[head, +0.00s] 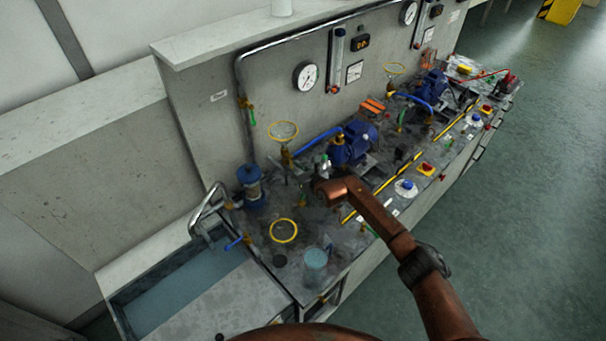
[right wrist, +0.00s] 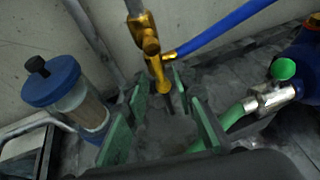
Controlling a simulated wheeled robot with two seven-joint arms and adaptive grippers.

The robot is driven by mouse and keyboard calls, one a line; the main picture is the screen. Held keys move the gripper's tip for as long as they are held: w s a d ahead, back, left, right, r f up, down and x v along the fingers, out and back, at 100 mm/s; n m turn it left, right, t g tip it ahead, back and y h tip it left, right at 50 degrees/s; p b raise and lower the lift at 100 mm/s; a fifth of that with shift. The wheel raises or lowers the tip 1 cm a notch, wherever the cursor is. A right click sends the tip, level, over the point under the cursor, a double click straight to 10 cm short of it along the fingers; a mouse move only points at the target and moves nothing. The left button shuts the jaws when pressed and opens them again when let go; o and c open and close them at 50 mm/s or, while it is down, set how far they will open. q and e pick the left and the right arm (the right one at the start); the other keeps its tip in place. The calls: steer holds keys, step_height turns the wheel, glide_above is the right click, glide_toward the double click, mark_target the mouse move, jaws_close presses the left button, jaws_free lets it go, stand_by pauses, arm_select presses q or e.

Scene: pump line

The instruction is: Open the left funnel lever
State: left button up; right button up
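The left funnel shows in the head view as a yellow ring (head: 283,130) above brass fittings on the bench, near the back wall. In the right wrist view, a brass valve (right wrist: 150,45) hangs on a vertical pipe, with a blue hose to its right. A brass part points down from it between my finger tips; I cannot tell whether this is the lever. My right gripper (right wrist: 160,92) is open, with its green fingers either side of that part; contact is unclear. In the head view, my arm largely hides this gripper. My left gripper is not in view.
A blue-capped filter (right wrist: 55,85) stands left of the gripper, and a silver valve with a green knob (right wrist: 284,69) lies to the right. Blue pumps (head: 355,143), another yellow ring (head: 283,231) and a clear beaker (head: 315,262) crowd the bench. A sink (head: 185,290) is at left.

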steer(key=v, duration=1.1)
steer(key=shift+d, duration=0.2)
